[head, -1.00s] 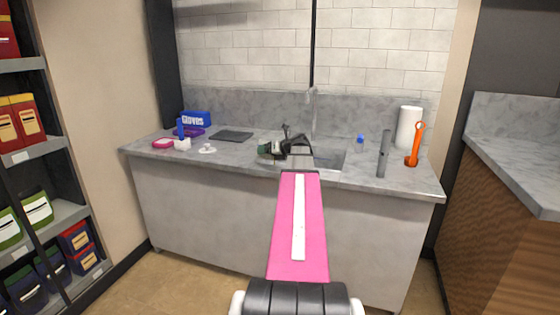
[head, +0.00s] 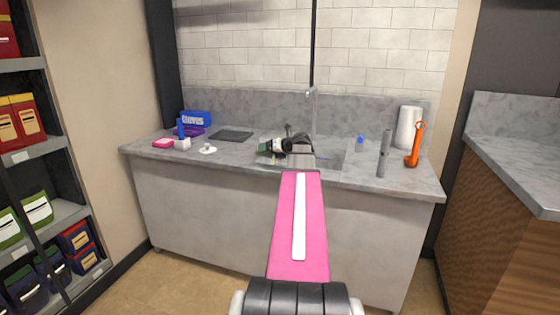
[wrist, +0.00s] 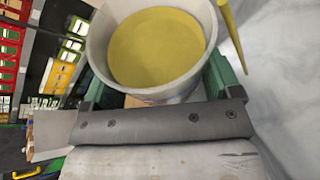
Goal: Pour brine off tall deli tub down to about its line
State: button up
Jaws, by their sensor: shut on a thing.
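The tall deli tub (wrist: 97,48) is pale, with yellow brine (wrist: 158,47) inside, seen through its open mouth in the wrist view. My gripper (wrist: 165,88) has its green fingers on either side of the tub and is shut on it. A thin yellow stream (wrist: 232,38) shows just outside the tub's right rim. In the head view my gripper (head: 274,147) is over the sink (head: 330,158), turned on its side. The tub is small there and mostly hidden by my gripper. The tub's line is not visible.
A blue-capped bottle (head: 360,145), a grey cylinder (head: 383,155), an orange tool (head: 415,145) and a paper roll (head: 408,128) stand right of the sink. A dark slab (head: 232,135), a small white dish (head: 207,149) and a blue glove box (head: 196,118) are left. The faucet (head: 313,105) is behind.

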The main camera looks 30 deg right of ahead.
aim_at(265, 155)
jog(key=shift+d, duration=0.15)
dwell(0.6)
jog(key=shift+s+a+f+n+h, duration=0.2)
jog(key=shift+s+a+f+n, duration=0.1)
jog(key=shift+a, duration=0.3)
jog(key=shift+s+a+f+n+h, duration=0.2)
jog(key=shift+s+a+f+n, duration=0.1)
jog(key=shift+a, duration=0.25)
jog(key=shift+w+a+f+n+h, duration=0.1)
jog(key=shift+f+n+h, duration=0.1)
jog(key=shift+n+h, duration=0.15)
jog(key=shift+w, duration=0.1)
jog(key=shift+a+n+t, duration=0.15)
jog(key=shift+n+t, duration=0.1)
jog(key=shift+t, duration=0.05)
jog(key=shift+s+a+r+n+h+b, duration=0.2)
jog(key=shift+a+n+h+b, duration=0.25)
jog(key=shift+n+h, duration=0.15)
jog(key=shift+d, duration=0.1)
